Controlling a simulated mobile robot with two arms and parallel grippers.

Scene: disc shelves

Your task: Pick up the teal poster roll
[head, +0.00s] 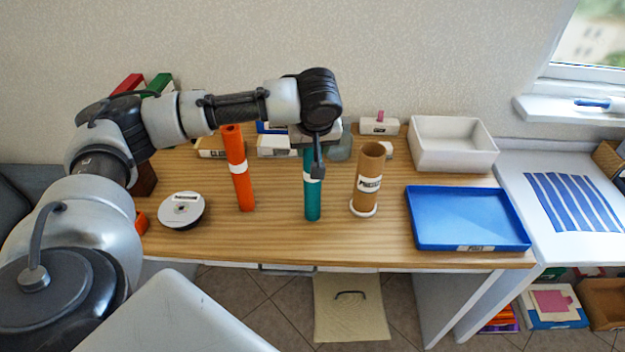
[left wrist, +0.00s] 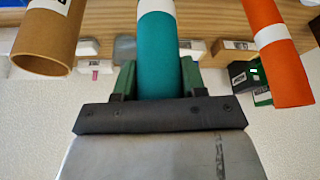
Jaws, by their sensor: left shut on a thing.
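The teal poster roll (head: 312,195) stands upright on the wooden table in the head view, with a white band near its upper part. My left gripper (head: 317,165) reaches down to its upper part and is shut on it. In the left wrist view the teal roll (left wrist: 158,60) lies between the two green-sided fingers of the left gripper (left wrist: 157,82). The roll's top end is hidden by the gripper. My right gripper is not in view.
An orange roll (head: 240,180) stands left of the teal roll, and a brown labelled tube (head: 367,180) stands right of it. A disc stack (head: 182,210), a blue tray (head: 468,218) and a white bin (head: 452,145) are also on the table. Small boxes line the back.

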